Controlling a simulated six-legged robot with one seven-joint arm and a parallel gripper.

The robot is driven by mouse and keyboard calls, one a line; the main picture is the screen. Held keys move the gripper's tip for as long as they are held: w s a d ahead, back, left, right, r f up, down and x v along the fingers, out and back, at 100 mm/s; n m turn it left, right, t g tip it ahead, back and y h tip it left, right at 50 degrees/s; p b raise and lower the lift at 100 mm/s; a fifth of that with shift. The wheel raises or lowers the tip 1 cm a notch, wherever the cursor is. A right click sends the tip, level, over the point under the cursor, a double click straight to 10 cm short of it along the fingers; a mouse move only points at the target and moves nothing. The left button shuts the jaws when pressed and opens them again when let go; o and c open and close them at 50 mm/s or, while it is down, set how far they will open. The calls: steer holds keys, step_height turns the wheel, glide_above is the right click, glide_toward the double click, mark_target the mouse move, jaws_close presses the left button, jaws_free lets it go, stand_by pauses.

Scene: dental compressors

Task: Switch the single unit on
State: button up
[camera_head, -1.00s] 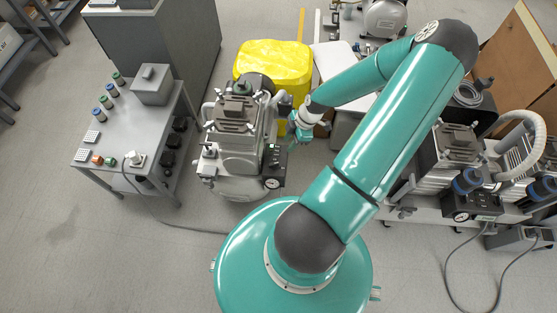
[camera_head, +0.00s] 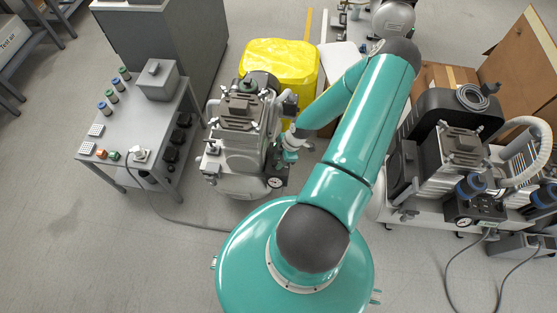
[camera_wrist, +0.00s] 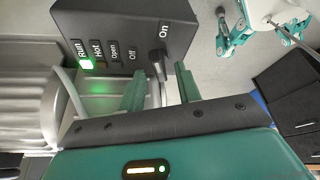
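The single unit (camera_head: 238,150), a grey compressor, stands on the floor left of my arm in the head view. Its dark control box (camera_wrist: 125,25) fills the upper middle of the wrist view, with labels Run, Hot, Open, Off and On. The green lamp (camera_wrist: 87,65) by Run is lit. A dark switch knob (camera_wrist: 157,58) sits near the On and Off labels; its exact setting is hard to tell. My gripper (camera_wrist: 161,80) is open, its two green fingers apart on either side of the knob. Contact is not clear. In the head view my gripper (camera_head: 288,150) is beside the box.
A grey side table (camera_head: 130,130) with small parts stands left of the unit. A yellow-covered bin (camera_head: 285,65) is right behind it. A larger compressor set (camera_head: 455,150) stands at the right. Cables lie on the floor; the front left floor is clear.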

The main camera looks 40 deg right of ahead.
steer(key=shift+a+f, duration=0.1)
steer(key=shift+f, duration=0.25)
jaws_close()
steer(key=m+t+h, duration=0.1)
steer(key=m, duration=0.3)
